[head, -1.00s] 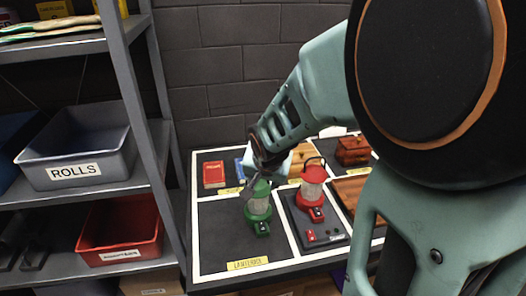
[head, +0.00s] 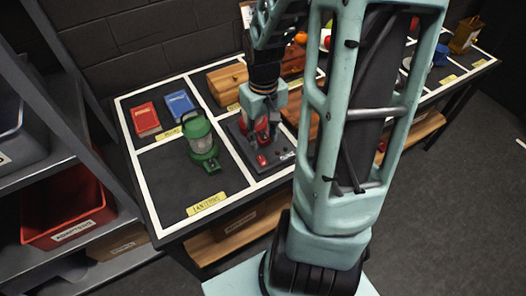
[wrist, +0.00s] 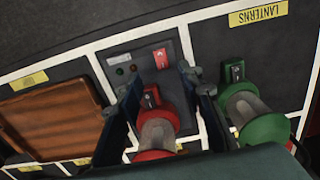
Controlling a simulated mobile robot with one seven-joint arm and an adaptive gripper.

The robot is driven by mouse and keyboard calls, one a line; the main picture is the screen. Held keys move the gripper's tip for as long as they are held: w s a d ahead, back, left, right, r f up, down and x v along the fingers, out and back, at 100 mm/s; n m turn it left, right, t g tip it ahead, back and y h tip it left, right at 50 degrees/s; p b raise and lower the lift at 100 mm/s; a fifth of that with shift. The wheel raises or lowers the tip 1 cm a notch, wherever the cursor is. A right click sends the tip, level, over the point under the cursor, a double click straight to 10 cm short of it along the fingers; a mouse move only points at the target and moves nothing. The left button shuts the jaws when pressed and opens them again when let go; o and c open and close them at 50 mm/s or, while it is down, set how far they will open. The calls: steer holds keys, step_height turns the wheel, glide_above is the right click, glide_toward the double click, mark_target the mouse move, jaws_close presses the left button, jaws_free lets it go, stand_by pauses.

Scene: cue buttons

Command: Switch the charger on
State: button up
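The charger (wrist: 143,50) is a dark plate on the table with a red switch (wrist: 160,58) and two small lamps (wrist: 126,69), which look dark. In the head view the charger (head: 239,142) lies right of the green lantern (head: 203,147). A red lantern (wrist: 158,128) stands on the charger's near part in the wrist view; in the head view my gripper (head: 263,101) partly hides it. My gripper (wrist: 163,88) points down over the red lantern, its fingers apart on either side of it. Gaps show beside the lantern, and the switch lies just beyond the fingertips.
The green lantern (wrist: 262,122) stands close beside one finger, in the section labelled LANTERNS. A wooden box (head: 226,83), a red book (head: 146,117) and a blue book (head: 180,104) occupy neighbouring sections. A shelf with a red bin (head: 70,208) stands at the left.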

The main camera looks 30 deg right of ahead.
mark_target(264, 164)
step_height(264, 164, down, 11)
steer(key=shift+s+r+b, duration=0.1)
steer(key=shift+b, duration=0.95)
